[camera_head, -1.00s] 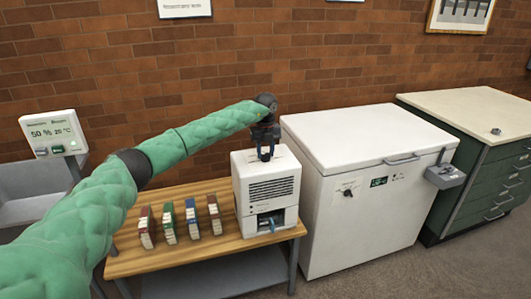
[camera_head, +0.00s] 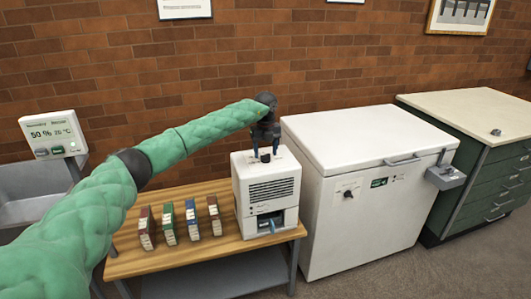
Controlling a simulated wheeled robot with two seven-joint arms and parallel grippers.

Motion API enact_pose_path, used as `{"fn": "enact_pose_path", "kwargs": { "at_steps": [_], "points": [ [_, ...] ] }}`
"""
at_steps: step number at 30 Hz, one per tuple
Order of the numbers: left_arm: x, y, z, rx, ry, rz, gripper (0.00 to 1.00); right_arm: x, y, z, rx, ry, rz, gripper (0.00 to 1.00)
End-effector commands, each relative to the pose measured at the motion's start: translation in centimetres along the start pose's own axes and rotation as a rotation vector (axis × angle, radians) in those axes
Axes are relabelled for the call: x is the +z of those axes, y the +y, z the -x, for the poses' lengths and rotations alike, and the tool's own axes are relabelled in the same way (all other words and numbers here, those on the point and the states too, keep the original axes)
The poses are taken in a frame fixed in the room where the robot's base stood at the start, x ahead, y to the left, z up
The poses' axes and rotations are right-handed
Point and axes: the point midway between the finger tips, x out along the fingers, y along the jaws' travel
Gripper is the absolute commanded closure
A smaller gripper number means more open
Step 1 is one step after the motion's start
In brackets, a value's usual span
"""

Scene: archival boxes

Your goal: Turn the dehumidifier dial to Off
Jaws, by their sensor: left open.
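The dehumidifier (camera_head: 270,190) is a white box with a dark grille on its front, standing at the right end of a wooden table. Its dial (camera_head: 265,157) is a small black knob on the top face. My left gripper (camera_head: 265,148) points down just above the dial, open, with its fingers apart. The fingertips appear close over the knob; I cannot tell whether they touch it. The dial's markings are too small to read. My right gripper is not in view.
Several coloured archival boxes (camera_head: 169,222) stand on the wooden table (camera_head: 190,252) left of the dehumidifier. A white chest freezer (camera_head: 370,150) with its own knob stands close on the right. A humidity display (camera_head: 54,133) is at left, and a green cabinet (camera_head: 495,175) at far right.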

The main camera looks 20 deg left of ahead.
Motion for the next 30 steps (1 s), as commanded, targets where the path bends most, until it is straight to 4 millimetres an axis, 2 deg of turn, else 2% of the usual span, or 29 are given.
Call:
{"fn": "enact_pose_path", "kwargs": {
  "at_steps": [9,15,30],
  "points": [
    [0.1,0.0,4.6,-0.002,-0.002,0.000,0.42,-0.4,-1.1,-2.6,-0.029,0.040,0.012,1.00],
    [0.1,0.0,6.6,-0.001,-0.001,0.001,0.42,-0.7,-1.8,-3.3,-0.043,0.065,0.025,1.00],
    [0.1,0.0,7.2,-0.001,-0.001,-0.019,0.42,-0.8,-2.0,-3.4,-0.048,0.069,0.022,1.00]
  ]
}}
